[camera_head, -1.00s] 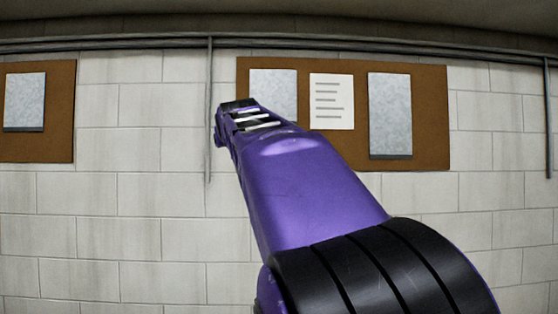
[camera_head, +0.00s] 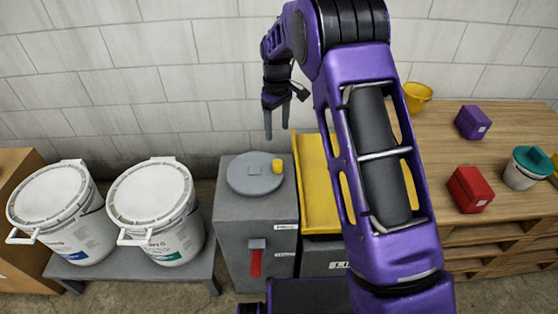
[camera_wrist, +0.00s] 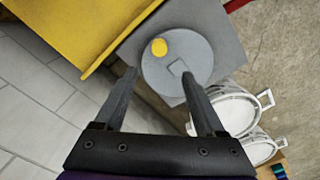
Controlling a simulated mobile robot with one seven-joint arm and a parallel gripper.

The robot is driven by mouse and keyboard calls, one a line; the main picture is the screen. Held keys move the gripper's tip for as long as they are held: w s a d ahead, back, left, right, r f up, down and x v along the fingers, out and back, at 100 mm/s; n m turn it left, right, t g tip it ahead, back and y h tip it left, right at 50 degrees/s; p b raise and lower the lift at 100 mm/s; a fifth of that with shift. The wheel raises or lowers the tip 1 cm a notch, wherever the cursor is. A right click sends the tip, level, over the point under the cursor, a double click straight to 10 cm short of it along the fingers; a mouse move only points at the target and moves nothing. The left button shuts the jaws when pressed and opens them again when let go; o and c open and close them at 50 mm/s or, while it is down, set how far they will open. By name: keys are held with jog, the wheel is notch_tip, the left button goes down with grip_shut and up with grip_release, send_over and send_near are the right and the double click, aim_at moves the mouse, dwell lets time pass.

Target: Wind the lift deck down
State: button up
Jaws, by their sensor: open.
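A grey cabinet (camera_head: 228,240) stands in the middle, with a round grey wheel (camera_head: 250,178) on top. The wheel carries a yellow knob (camera_head: 278,166), at its right side in the head view. The knob also shows in the wrist view (camera_wrist: 159,47). My gripper (camera_head: 276,124) is open and empty, pointing down above and behind the wheel. In the wrist view the wheel (camera_wrist: 190,50) appears beyond and between the fingers, apart from them. My arm hides part of the deck.
A red lever (camera_head: 255,262) is on the cabinet front. Two white buckets (camera_head: 152,190) stand on a low grey bench at left. A wooden bench (camera_head: 440,150) at right holds a purple block (camera_head: 473,122), a red block (camera_head: 470,188) and containers. A block wall stands behind.

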aim_at(278, 162)
notch_tip(278, 162, down, 15)
jog(key=shift+f+b, duration=0.2)
jog(key=shift+b, duration=0.6)
grip_shut()
dwell(1.0)
